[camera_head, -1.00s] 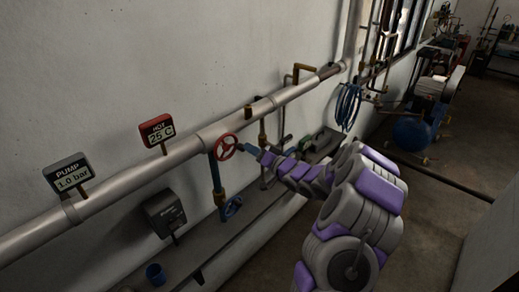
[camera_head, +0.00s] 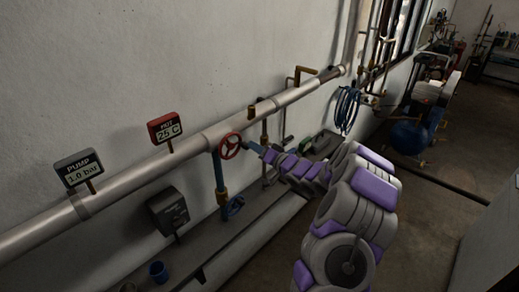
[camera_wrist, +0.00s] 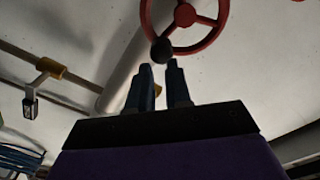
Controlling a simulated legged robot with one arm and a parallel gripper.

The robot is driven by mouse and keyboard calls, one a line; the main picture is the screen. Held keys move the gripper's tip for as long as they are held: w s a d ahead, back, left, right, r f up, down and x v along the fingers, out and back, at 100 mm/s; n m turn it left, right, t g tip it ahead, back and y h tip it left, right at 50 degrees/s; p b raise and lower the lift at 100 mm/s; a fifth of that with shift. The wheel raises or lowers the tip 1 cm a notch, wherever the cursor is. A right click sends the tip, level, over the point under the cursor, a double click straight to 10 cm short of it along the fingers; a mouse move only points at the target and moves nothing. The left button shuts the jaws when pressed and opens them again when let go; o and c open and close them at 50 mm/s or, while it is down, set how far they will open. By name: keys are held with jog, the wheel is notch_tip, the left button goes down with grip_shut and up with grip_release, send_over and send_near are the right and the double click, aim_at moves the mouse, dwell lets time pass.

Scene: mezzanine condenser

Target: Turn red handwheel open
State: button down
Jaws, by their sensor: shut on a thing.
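The red handwheel (camera_head: 230,146) is mounted on a blue vertical valve pipe below the large silver pipe. In the wrist view, the handwheel (camera_wrist: 207,42) shows its lower rim, spokes and a dark round knob (camera_wrist: 161,50) on the rim. My gripper (camera_head: 250,147) reaches the wheel's right side from the right. In the wrist view, the two blue fingers of my gripper (camera_wrist: 161,66) stand either side of the knob, shut on it at the tips. The far side of the knob is hidden.
A red HOT 25 C sign (camera_head: 165,128) and a grey PUMP 1.0 bar sign (camera_head: 79,169) stand on the silver pipe. A dark box (camera_head: 167,211) and a blue cup (camera_head: 158,271) are lower left.

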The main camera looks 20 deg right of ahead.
jog(key=shift+w+d+r, duration=0.15)
jog(key=shift+w+d, duration=0.1)
jog(key=shift+d, duration=0.25)
jog(key=c, duration=1.7)
grip_release()
jog(key=shift+d+n+b, duration=0.2)
jog(key=shift+n+b, duration=0.2)
jog(key=shift+b, duration=0.05)
jog(key=shift+c, duration=0.2)
jog(key=o, duration=0.7)
jog(key=n+b, duration=0.2)
jog(key=r+n+b, duration=0.1)
jog(key=n, duration=0.1)
jog(key=shift+w+d, duration=0.2)
jog(key=shift+d, duration=0.05)
jog(key=shift+c, duration=0.2)
jog(key=shift+d+n, duration=0.1)
jog(key=shift+n, duration=0.3)
jog(key=shift+a+r+n+b, duration=0.2)
jog(key=shift+r+n+b, duration=0.2)
jog(key=shift+n+b, duration=0.5)
jog(key=shift+c, duration=0.3)
jog(key=shift+s+a+r, duration=0.15)
jog(key=shift+a, duration=0.2)
jog(key=c, duration=0.4)
jog(key=shift+o, duration=0.6)
jog(key=shift+d, duration=0.2)
jog(key=shift+a, duration=0.1)
jog(key=shift+c, duration=0.4)
